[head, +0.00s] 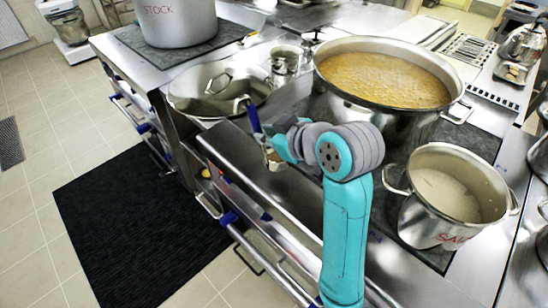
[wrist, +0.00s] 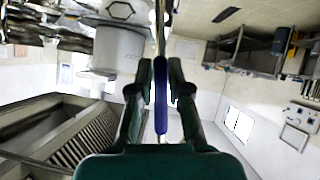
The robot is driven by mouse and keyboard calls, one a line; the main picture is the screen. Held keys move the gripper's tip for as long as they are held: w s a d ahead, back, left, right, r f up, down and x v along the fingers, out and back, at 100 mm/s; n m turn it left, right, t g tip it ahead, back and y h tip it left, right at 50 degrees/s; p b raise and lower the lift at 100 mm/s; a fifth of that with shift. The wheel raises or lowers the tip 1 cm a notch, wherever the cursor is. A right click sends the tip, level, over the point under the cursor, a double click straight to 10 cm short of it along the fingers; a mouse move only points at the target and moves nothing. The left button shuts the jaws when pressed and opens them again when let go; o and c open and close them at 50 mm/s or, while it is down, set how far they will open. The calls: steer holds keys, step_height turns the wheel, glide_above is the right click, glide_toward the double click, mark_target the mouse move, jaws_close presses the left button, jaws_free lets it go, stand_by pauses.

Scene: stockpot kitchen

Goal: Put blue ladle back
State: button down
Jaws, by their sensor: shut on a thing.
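The blue ladle (head: 253,117) is held by its blue handle in my gripper (head: 268,142), beside the front of the wide steel pan (head: 183,108). In the wrist view the blue handle (wrist: 161,95) runs upright between the two dark fingers of my gripper (wrist: 160,75), which are shut on it. Its thin metal shaft (wrist: 161,25) runs up out of the top of the wrist view. The ladle's bowl cannot be made out clearly.
A large pot of brown soup (head: 385,82) stands behind my arm. A pot of pale sauce (head: 448,195) stands at the right. A stock pot (head: 178,22) stands at the back left. A dark mat (head: 135,235) lies on the open floor at the left.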

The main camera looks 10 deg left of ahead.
step_height(320, 180, down, 7)
steer(key=shift+r, duration=0.2)
steer(key=c, duration=1.1)
jaws_free()
steer(key=shift+s+d, duration=0.1)
steer(key=v, duration=1.1)
steer(key=shift+s+d+r, duration=0.2)
steer(key=shift+s+r, duration=0.05)
